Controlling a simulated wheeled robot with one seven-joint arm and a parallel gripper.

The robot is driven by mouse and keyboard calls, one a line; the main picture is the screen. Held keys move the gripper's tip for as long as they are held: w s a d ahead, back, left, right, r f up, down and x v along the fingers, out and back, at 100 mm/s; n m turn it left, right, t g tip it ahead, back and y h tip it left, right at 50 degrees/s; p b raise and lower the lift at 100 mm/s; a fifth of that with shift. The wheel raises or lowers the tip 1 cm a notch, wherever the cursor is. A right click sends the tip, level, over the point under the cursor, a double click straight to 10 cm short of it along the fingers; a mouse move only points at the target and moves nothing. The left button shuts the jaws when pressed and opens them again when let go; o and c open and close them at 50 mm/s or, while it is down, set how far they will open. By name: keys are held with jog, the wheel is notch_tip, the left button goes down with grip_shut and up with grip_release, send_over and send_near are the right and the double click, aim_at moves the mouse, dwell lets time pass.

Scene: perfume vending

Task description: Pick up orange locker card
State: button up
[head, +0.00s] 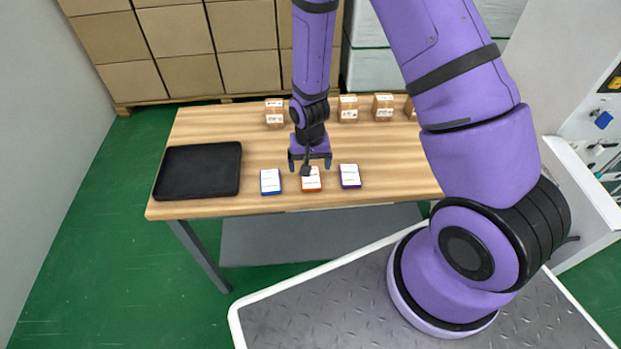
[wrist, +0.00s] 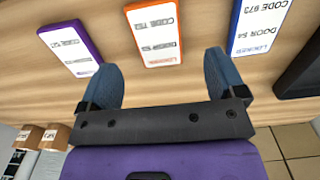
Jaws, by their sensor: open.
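The orange locker card (head: 312,181) lies on the wooden table (head: 215,208) near its front edge, between a blue card (head: 270,181) and a purple card (head: 350,176). In the wrist view the orange card (wrist: 154,32) lies flat, white face up with printed text, just beyond the fingertips and roughly centred between them. My gripper (head: 310,166) is above the table at the far side of the orange card, its two blue fingers apart and nothing between them. In the wrist view the open fingers (wrist: 160,72) show clearly. Part of my wrist covers the card's far edge in the head view.
A black tray (head: 198,171) lies on the left of the table. Several small brown boxes (head: 348,109) stand along the back edge. The blue card (wrist: 258,35) and purple card (wrist: 71,48) flank the orange one, with bare table between them.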

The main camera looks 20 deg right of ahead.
aim_at(311, 177)
jog(key=shift+d+f, duration=0.15)
jog(key=shift+f, duration=2.45)
jog(key=c, duration=1)
jog(key=shift+r, duration=0.15)
